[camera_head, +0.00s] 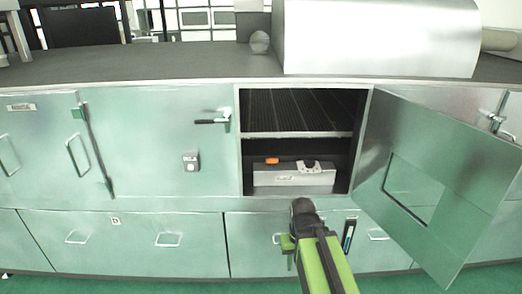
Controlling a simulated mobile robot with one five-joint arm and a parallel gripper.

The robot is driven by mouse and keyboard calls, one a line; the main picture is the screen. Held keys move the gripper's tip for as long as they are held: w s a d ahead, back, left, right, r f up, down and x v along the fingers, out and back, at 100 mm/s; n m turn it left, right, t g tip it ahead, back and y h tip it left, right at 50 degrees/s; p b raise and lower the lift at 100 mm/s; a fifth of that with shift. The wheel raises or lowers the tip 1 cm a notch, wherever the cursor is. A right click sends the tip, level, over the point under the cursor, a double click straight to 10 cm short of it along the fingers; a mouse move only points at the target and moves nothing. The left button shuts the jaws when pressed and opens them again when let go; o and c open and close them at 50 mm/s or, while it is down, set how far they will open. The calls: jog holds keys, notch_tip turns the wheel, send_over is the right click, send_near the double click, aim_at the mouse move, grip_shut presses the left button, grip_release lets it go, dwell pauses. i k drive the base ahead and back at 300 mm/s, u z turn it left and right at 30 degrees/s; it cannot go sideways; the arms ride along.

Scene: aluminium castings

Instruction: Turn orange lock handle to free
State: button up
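A small orange piece (272,161), likely the lock handle, lies flat on top of a grey metal box (260,178) inside the open cabinet compartment. A black knob (309,165) sits to its right on the same box. Whether the orange piece is turned to locked or free is too small to tell. My green arm (328,265) reaches up from the bottom edge, its dark end in front of the cabinet, below and apart from the box. My gripper's fingers cannot be made out, and nothing held is visible.
The compartment's door (445,150) is swung open to the right. A slatted shelf (300,134) lies above the box. A closed door with a black lever (210,121) is on the left. Closed drawers (130,255) run below. A large metal cover (380,35) stands on the worktop.

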aim_at(272, 161)
jog(key=u, duration=0.55)
jog(key=i, duration=0.95)
jog(key=u, duration=0.55)
